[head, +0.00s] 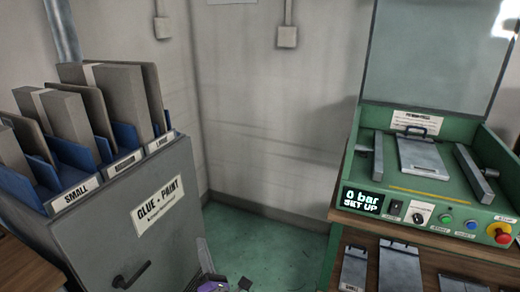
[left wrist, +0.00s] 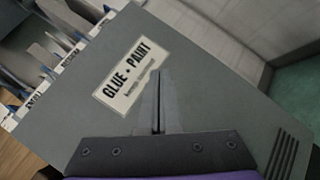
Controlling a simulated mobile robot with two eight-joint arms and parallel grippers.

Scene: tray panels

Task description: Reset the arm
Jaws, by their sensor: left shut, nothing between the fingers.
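My left gripper (head: 205,258) shows at the bottom centre of the head view, with purple parts at its base, in front of the grey cabinet (head: 178,238). In the left wrist view its two fingers (left wrist: 158,100) are together and hold nothing. They point toward the cabinet front (left wrist: 205,85), just below the "GLUE + PAINT" label (left wrist: 133,77). I cannot tell the exact gap to the cabinet. My right gripper is in neither view.
Panels (head: 68,117) stand in blue slots marked small, medium and large on the cabinet. A green press (head: 435,190) with a raised clear lid and a "0 bar SET UP" display (head: 362,201) stands at right. Metal plates (head: 400,268) lie below it. Green floor (head: 262,245) is clear between.

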